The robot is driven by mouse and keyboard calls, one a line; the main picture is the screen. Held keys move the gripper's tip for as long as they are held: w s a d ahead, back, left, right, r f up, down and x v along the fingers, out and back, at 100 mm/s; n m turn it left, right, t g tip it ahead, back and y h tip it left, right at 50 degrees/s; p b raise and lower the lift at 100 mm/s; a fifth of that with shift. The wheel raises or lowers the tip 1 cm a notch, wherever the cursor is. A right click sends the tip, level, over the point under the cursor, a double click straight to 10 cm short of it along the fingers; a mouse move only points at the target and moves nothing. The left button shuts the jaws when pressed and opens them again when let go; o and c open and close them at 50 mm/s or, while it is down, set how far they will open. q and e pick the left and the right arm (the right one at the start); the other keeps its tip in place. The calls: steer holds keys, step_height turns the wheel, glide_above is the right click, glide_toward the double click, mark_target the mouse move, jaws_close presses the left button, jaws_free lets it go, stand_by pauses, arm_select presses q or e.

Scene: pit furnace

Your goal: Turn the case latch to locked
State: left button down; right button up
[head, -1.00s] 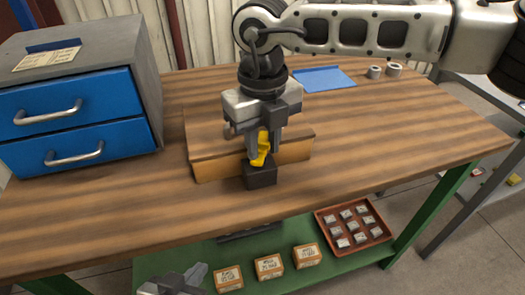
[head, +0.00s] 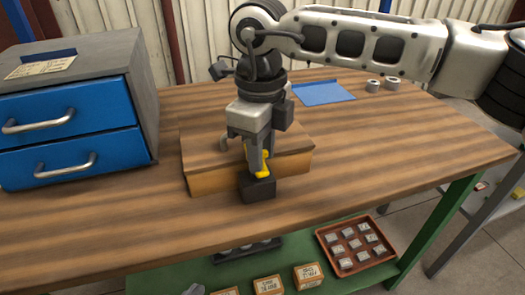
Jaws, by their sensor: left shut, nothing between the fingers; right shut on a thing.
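A wooden case (head: 296,165) sits on the workbench with a black latch block (head: 258,188) at its front. A yellow latch lever (head: 264,168) stands up from the block. My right gripper (head: 258,165) reaches down from above and is shut on the yellow lever, hiding part of it.
A grey cabinet with blue drawers (head: 66,125) stands at the left. A blue sheet (head: 323,93) and two metal rings (head: 382,84) lie at the back right. Below, a green shelf holds a red tray (head: 345,268) of small blocks and several boxes (head: 308,275). The bench's right side is clear.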

steer(key=shift+w+a+r, duration=0.15)
steer(key=shift+w+r, duration=0.15)
steer(key=o, duration=1)
steer(key=shift+a+f, duration=0.15)
steer(key=shift+o, duration=0.2)
arm_select(q)
steer(key=shift+a+p, duration=0.1)
steer(key=shift+p, duration=0.35)
arm_select(e)
step_height(320, 180, up, 16)
arm_select(q)
steer(key=shift+s, duration=0.1)
arm_select(e)
steer(key=shift+s+f, duration=0.1)
steer(key=shift+s, duration=0.05)
